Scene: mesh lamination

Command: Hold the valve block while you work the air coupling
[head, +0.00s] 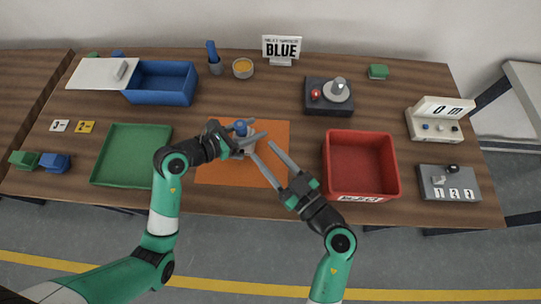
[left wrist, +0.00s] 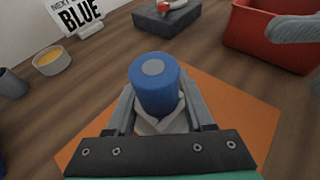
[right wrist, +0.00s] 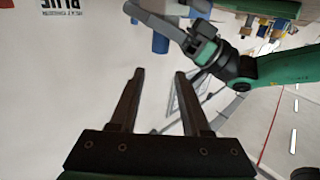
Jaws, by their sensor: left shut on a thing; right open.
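The valve block (left wrist: 158,124) is pale grey and stands on the orange mat (head: 275,135). The air coupling (left wrist: 154,86) is a blue cylinder with a grey disc on its top, upright on the block; it also shows in the head view (head: 241,127). My left gripper (head: 251,141) is shut on the block, one finger on each side below the blue part. My right gripper (head: 261,150) is open and empty, beside the block on its right; its fingers (right wrist: 158,92) show apart in the right wrist view. The block's lower part is mostly hidden.
A red bin (head: 330,181) stands right of the mat and a green tray (head: 99,170) left. Behind are a blue box (head: 160,96), a BLUE sign (head: 281,47), a bowl (head: 243,68) and a dark box with a red knob (head: 316,108). Control boxes stand far right.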

